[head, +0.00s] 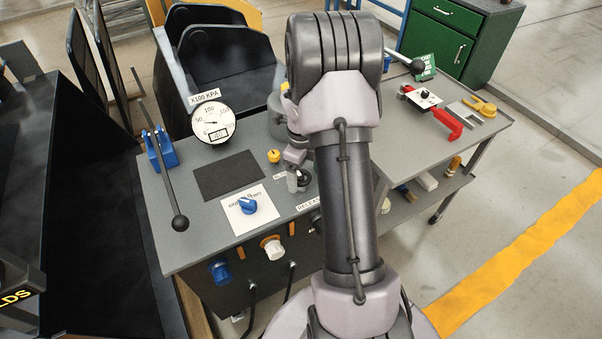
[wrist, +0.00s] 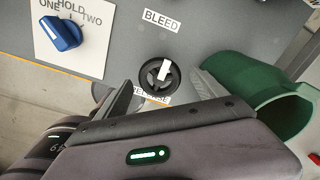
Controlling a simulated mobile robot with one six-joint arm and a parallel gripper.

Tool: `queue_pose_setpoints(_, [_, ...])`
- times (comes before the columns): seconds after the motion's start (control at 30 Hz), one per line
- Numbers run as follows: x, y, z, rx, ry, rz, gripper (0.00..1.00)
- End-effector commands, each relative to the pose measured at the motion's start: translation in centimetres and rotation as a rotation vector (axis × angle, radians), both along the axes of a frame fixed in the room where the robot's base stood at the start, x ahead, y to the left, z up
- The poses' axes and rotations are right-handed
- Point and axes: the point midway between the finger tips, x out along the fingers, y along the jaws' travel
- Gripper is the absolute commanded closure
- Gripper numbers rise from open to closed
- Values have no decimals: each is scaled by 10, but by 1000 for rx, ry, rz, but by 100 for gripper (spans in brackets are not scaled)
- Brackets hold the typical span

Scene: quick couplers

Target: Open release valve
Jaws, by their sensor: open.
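A round black knob with a white bar (wrist: 164,71) sits on the grey bench panel in the wrist view, below a BLEED label (wrist: 161,19). A RELEASE label (head: 308,203) is at the bench's front edge; in the wrist view a label below the knob is partly covered by my gripper. I cannot tell which label the knob belongs to. The knob also shows in the head view (head: 304,177). My gripper (wrist: 160,95) is open and empty, its dark fingers apart on the knob's near left and right. In the head view my gripper (head: 293,174) is over the panel, beside the knob.
A blue selector (head: 248,206) on a white plate, a yellow knob (head: 274,156), a gauge (head: 210,122) and a black-balled lever (head: 180,222) stand to the left. A hollow green part (wrist: 265,85) is close right of my gripper. My arm hides the bench's middle.

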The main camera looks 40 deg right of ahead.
Motion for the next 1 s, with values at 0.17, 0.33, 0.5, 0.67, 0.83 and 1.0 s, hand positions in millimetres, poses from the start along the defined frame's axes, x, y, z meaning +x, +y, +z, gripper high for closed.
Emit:
queue_pose_setpoints(0.17, [0,0,0,0,0,0,47])
queue_pose_setpoints(0.33, [0,0,0,0,0,0,80])
queue_pose_setpoints(0.5, [0,0,0,0,0,8,82])
queue_pose_setpoints(0.67, [0,0,1,0,0,55,82])
queue_pose_setpoints(0.83, [0,0,1,0,0,162,82])
queue_pose_setpoints(1.0, [0,-1,1,0,0,314,82])
